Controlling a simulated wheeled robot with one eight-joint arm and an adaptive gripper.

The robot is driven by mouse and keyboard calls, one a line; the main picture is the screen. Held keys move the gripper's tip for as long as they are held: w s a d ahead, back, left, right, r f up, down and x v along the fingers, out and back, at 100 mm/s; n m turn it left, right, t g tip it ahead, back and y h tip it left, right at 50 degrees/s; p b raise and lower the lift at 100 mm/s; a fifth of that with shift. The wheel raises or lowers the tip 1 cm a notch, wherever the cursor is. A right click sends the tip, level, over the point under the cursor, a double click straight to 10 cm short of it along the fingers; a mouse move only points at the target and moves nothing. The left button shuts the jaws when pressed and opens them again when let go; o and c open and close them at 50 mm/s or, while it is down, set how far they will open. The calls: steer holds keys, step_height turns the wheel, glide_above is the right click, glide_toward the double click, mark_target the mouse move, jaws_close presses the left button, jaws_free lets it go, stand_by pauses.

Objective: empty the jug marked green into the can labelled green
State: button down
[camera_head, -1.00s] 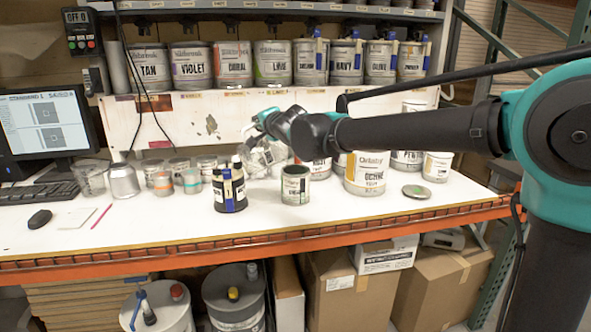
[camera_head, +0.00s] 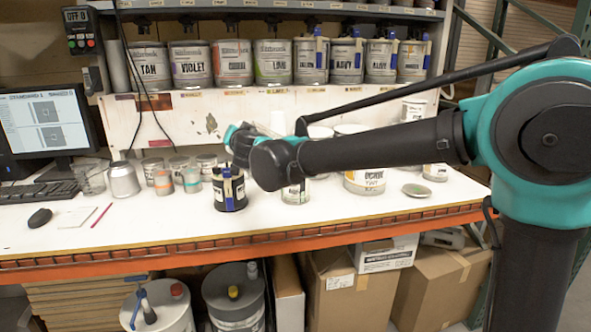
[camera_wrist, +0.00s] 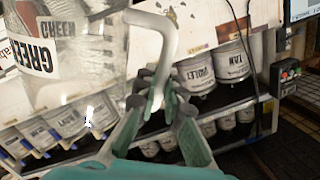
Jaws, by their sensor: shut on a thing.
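In the wrist view my gripper (camera_wrist: 160,100) is shut on the white handle of a clear jug (camera_wrist: 72,58). Bold letters on the jug read GREEN. The jug looks tilted in this view, but my camera is turned too, so its true tilt is unclear. I cannot make out any contents. In the head view the jug and my fingers are hidden behind my arm. A small open can (camera_head: 296,193) stands on the bench just below my wrist, its upper part covered by my arm. Its label cannot be read now.
A dark can with blue straps (camera_head: 229,192) stands left of the small can. A large Ochre can (camera_head: 366,182) stands to its right, with a loose lid (camera_head: 416,190) beyond. Glass jars, a metal pot (camera_head: 124,180) and a monitor are left. The front bench strip is clear.

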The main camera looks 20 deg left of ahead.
steer(key=s+a+r+n+t, duration=0.1)
steer(key=s+a+r+n, duration=0.2)
steer(key=n, duration=0.3)
steer(key=shift+s+a+r, duration=0.15)
steer(key=shift+s+r, duration=0.35)
steer(key=shift+r, duration=0.15)
steer(key=shift+s, duration=0.1)
